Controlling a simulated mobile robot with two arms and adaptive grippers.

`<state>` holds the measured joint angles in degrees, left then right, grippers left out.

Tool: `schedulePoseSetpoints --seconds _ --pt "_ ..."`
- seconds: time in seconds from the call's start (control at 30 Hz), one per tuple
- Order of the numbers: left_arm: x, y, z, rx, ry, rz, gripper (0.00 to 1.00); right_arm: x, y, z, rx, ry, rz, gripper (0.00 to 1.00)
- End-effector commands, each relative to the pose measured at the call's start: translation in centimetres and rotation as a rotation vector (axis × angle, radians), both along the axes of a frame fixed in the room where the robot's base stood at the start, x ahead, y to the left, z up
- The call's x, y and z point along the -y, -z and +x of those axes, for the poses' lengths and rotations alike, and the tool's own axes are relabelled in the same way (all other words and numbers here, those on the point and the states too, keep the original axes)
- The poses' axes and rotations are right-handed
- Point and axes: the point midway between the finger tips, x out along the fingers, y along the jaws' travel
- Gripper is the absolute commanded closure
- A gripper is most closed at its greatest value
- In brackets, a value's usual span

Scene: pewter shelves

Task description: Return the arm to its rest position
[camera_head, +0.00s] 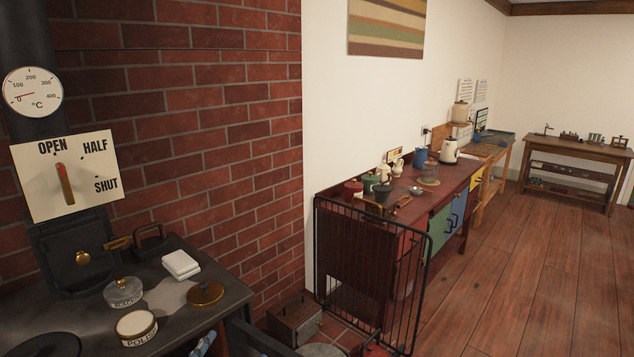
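Neither of my grippers shows in the head view, and no arm can be made out with certainty. The dark stove (70,310) fills the lower left. On its top are a glass jar with a lid (123,292), a round tin marked POLISH (136,328), a folded white cloth (181,264) and a brass-coloured round lid (205,294). Above stands a damper plate (90,170) marked OPEN, HALF and SHUT; its lever (65,184) points up towards OPEN. A round temperature dial (33,92) is on the dark pipe.
A black wire guard (375,275) stands before a long red cabinet (446,205) holding pots and a kettle (449,150). A metal box (295,318) sits on the floor beside the stove. A wooden table (575,150) stands far right. The wooden floor (530,280) is clear.

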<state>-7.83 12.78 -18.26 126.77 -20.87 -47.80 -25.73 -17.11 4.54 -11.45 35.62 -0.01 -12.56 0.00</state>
Motion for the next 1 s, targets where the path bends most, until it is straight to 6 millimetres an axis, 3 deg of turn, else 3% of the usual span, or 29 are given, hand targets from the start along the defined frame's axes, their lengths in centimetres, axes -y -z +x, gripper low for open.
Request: schedulePoseSetpoints --seconds 0.03,0.1,0.23,0.4,0.7,1.0 --pt "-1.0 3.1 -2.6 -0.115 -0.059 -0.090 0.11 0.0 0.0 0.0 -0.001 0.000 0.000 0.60" --pt "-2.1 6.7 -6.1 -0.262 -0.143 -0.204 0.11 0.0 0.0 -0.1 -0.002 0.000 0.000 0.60" --pt "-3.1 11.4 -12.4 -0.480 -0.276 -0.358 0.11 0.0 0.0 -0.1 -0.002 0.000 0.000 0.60" --pt "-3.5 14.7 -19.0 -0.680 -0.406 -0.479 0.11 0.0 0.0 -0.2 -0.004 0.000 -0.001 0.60" --pt "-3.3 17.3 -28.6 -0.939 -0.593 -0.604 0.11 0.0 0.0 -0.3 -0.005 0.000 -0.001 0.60" --pt "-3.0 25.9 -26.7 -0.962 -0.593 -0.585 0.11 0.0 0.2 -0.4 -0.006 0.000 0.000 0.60"
